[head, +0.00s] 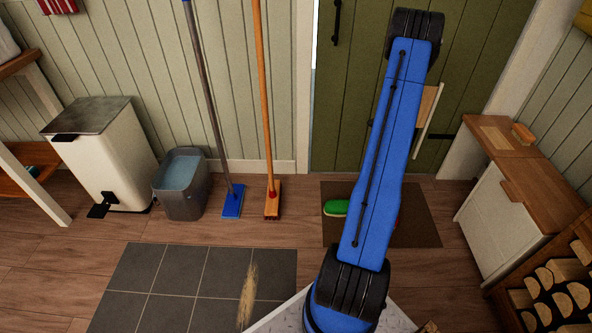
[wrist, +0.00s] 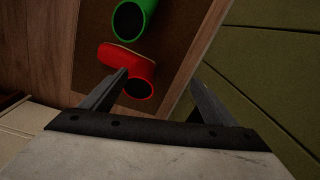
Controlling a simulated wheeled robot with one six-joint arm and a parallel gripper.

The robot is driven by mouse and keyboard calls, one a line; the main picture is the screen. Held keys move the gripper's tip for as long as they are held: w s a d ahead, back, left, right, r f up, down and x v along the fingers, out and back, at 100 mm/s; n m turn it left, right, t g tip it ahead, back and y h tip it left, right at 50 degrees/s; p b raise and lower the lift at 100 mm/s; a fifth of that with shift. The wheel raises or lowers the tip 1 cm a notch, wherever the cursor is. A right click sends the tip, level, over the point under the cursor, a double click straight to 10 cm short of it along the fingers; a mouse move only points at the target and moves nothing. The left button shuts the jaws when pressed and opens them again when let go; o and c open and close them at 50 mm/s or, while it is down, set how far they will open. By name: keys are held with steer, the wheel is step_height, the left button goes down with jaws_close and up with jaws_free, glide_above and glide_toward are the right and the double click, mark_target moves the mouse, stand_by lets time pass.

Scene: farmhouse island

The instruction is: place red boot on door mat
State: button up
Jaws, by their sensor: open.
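The brown door mat (head: 421,228) lies on the floor before the green door. In the wrist view the red boot (wrist: 139,70) is over the mat (wrist: 178,62), its dark opening facing the camera and a tan sole edge showing. I cannot tell whether it stands upright or is tilted. In the head view my arm hides nearly all of it. My gripper (wrist: 160,77) is open. Its left finger overlaps the boot beside the opening; its right finger is apart, to the right. Contact is unclear. The head view does not show the fingers.
A green boot (head: 336,208) is on the mat's left part, close to the red one. The green door (head: 345,110) stands behind. A white cabinet (head: 505,205) and firewood rack (head: 555,280) are at right. A broom (head: 273,200), mop (head: 232,203) and bucket (head: 181,185) stand left.

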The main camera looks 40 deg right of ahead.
steer(key=w+a+r+n+t, duration=0.1)
steer(key=w+a+r+n, duration=0.3)
steer(key=a+r, duration=1)
steer(key=w+a+r+n, duration=0.4)
steer(key=a+r, duration=0.9)
steer(key=s+a+r+n+t, duration=0.1)
steer(key=s+a+r+n, duration=0.3)
steer(key=a, duration=0.5)
steer(key=s+a+r+n, duration=0.1)
steer(key=s+a+r, duration=0.1)
steer(key=a+r, duration=0.55)
steer(key=s+a+r+n+t, duration=0.1)
steer(key=s+a+n, duration=0.8)
steer(key=s+a, duration=1.1)
steer(key=s+t, duration=0.1)
steer(key=s, duration=0.1)
steer(key=shift+s+a+n+y, duration=0.3)
steer(key=shift+a, duration=0.1)
